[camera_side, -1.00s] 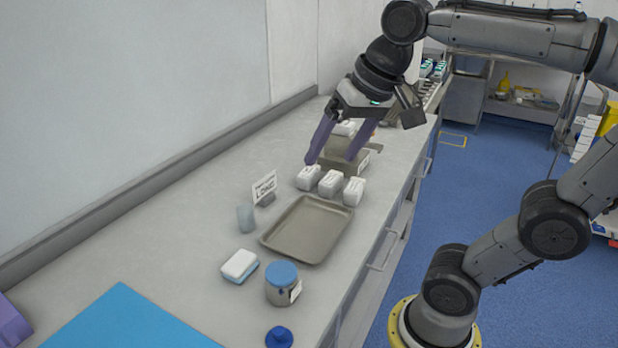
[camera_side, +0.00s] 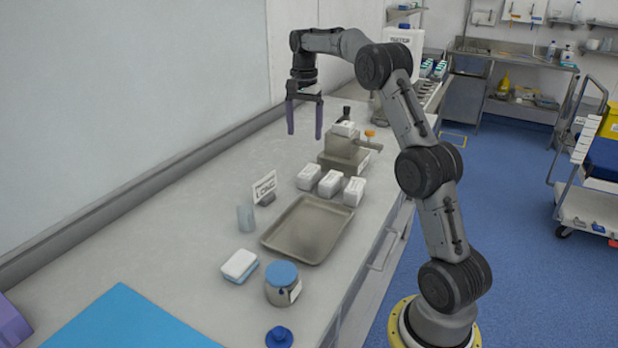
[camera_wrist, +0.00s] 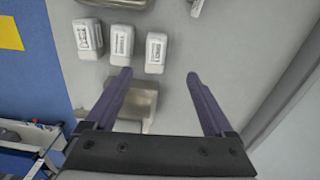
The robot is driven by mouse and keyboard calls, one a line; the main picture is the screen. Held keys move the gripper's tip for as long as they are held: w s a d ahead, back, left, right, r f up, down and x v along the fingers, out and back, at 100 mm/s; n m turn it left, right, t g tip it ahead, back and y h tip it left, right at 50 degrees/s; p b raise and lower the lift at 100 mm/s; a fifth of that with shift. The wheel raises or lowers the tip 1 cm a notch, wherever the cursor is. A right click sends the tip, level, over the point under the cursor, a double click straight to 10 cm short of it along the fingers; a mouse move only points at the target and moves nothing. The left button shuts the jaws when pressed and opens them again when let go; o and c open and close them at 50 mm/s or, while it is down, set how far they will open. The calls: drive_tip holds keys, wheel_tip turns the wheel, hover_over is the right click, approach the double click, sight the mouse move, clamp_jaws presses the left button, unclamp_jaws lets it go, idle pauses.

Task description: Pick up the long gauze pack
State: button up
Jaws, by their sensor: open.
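The row also shows in the wrist view, with packs (camera_wrist: 88,38), (camera_wrist: 122,44) and (camera_wrist: 156,52). Their labels are too small to read, so I cannot tell which is long. My gripper (camera_side: 305,136) is open, empty and raised above the counter, behind the row. Its fingers (camera_wrist: 158,73) point down, apart from every pack.
A sign reading LONG (camera_side: 265,187) stands left of an empty metal tray (camera_side: 266,241). The metal stand (camera_side: 343,158) is right of my gripper. A blue-lidded jar (camera_side: 283,290) and a blue-white block (camera_side: 240,265) are nearer. The wall (camera_side: 180,80) borders the counter's left.

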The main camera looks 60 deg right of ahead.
hover_over(309, 169)
drive_tip(key=f, duration=0.5)
drive_tip(key=a+f, duration=0.1)
drive_tip(key=f, duration=0.2)
drive_tip(key=shift+w+f, duration=0.15)
drive_tip(key=shift+d+f, duration=0.25)
drive_tip(key=shift+f, duration=1.15)
drive_tip(key=shift+d+f, duration=0.2)
drive_tip(key=shift+f, duration=1.2)
clamp_jaws()
drive_tip(key=shift+r, duration=0.15)
